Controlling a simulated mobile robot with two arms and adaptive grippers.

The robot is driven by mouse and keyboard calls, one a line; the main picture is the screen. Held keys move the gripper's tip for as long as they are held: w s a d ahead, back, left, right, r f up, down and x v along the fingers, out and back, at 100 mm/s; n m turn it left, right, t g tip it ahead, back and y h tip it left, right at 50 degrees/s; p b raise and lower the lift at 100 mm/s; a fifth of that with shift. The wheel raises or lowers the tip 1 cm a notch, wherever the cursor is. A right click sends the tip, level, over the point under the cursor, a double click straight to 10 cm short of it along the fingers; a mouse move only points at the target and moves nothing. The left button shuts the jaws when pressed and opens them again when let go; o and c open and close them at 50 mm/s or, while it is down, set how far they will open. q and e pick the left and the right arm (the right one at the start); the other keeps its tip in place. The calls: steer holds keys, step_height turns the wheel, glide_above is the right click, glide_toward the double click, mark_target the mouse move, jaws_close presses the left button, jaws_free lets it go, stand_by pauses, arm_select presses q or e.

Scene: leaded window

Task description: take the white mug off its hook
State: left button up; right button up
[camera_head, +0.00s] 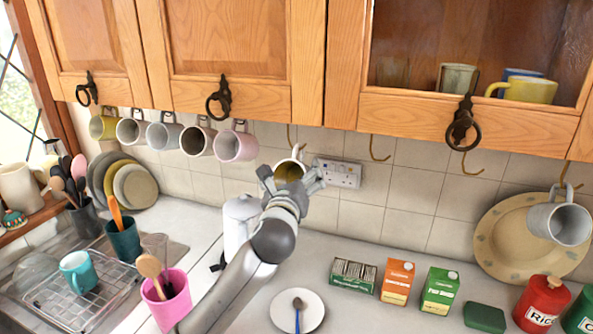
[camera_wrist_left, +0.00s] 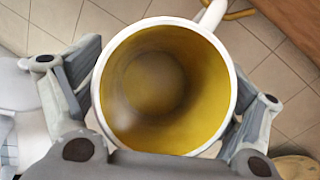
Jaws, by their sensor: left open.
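The white mug (camera_head: 289,170), yellow inside, hangs below a brass hook (camera_head: 290,138) under the cabinets, its mouth facing out. My left gripper (camera_head: 292,179) is open, with one finger on each side of the mug. In the left wrist view the mug (camera_wrist_left: 165,85) fills the space between the fingers, mouth toward the camera. Its handle is at the top, by a brass hook (camera_wrist_left: 240,14). Whether the fingers touch the mug's sides I cannot tell. My right gripper is not in view.
A pink mug (camera_head: 236,145) and several others hang to the left. A white socket (camera_head: 338,173) is on the tiles to the right. A grey mug (camera_head: 560,222) hangs at far right.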

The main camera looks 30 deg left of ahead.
arm_select(q)
steer(key=shift+w+a, duration=0.2)
steer(key=shift+w, duration=0.25)
steer(key=shift+s, duration=0.1)
steer(key=c, duration=1.3)
steer(key=shift+o, duration=0.2)
